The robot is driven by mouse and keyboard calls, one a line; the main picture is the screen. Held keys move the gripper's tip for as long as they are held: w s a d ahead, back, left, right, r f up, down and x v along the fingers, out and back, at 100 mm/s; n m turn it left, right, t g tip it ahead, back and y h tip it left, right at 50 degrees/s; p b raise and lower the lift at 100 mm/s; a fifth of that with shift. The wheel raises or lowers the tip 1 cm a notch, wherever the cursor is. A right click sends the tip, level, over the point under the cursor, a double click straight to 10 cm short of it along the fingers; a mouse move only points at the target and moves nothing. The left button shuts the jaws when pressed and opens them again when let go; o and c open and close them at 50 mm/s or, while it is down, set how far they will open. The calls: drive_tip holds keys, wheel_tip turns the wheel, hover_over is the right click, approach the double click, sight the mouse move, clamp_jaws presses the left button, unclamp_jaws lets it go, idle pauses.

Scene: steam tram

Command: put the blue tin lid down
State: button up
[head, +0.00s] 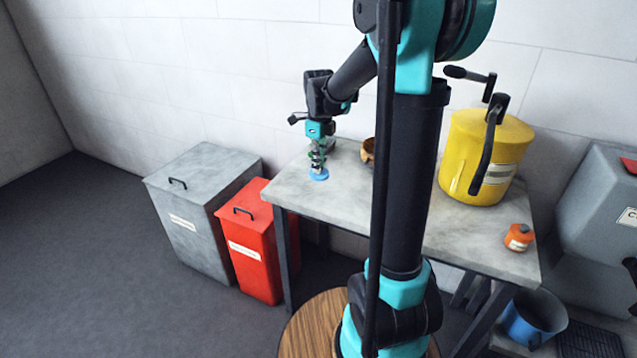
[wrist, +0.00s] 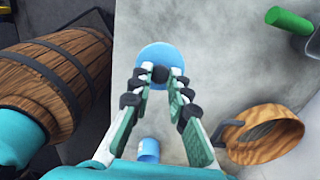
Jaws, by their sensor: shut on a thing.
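The blue tin lid (head: 319,175) is a flat round disc with a dark knob, over the left part of the grey worktable (head: 345,200). My gripper (head: 318,166) points down from above and is shut on the lid's knob. In the wrist view the lid (wrist: 168,54) shows beyond my fingertips (wrist: 160,76), with the knob between them. The lid looks level and close to the tabletop; I cannot tell whether it touches. A small blue tin (wrist: 148,148) shows between the finger bases in the wrist view, partly hidden.
A brown wooden cup (wrist: 265,136) and a green cylinder (wrist: 289,20) are nearby. A yellow drum with a crank (head: 485,160) and an orange tin (head: 518,237) stand at the table's right. Red (head: 257,245) and grey (head: 197,220) bins stand left. Bare tabletop surrounds the lid.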

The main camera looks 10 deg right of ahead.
drive_tip(key=shift+f, duration=3.7)
drive_tip(key=shift+f, duration=0.15)
drive_tip(key=o, duration=0.8)
drive_tip(key=shift+o, duration=0.2)
